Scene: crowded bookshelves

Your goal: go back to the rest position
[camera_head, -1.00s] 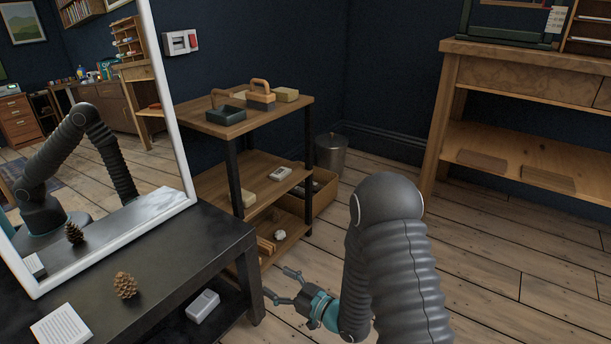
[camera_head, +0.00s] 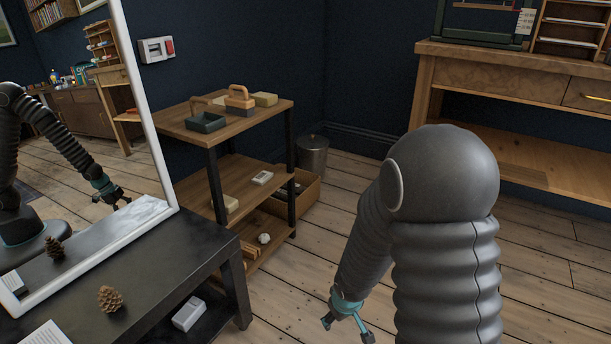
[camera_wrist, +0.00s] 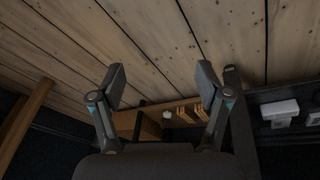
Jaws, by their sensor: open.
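My gripper (camera_head: 348,330) is at the lower middle of the head view, hanging low over the wooden floor at the end of my grey arm. Its fingers are spread and nothing is between them. In the wrist view my gripper (camera_wrist: 160,85) is open and empty, with floor planks beyond the fingertips. The mirror at the left also reflects my arm and gripper. My gripper is to the right of the black table (camera_head: 150,262), apart from it.
A wooden shelf cart (camera_head: 262,115) holds brushes and blocks. A cardboard box (camera_head: 305,195) and a metal bin (camera_head: 313,155) stand behind it. A pinecone (camera_head: 110,299) sits on the black table beside the mirror (camera_head: 150,110). A wooden workbench (camera_head: 500,75) is at right. Floor between is clear.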

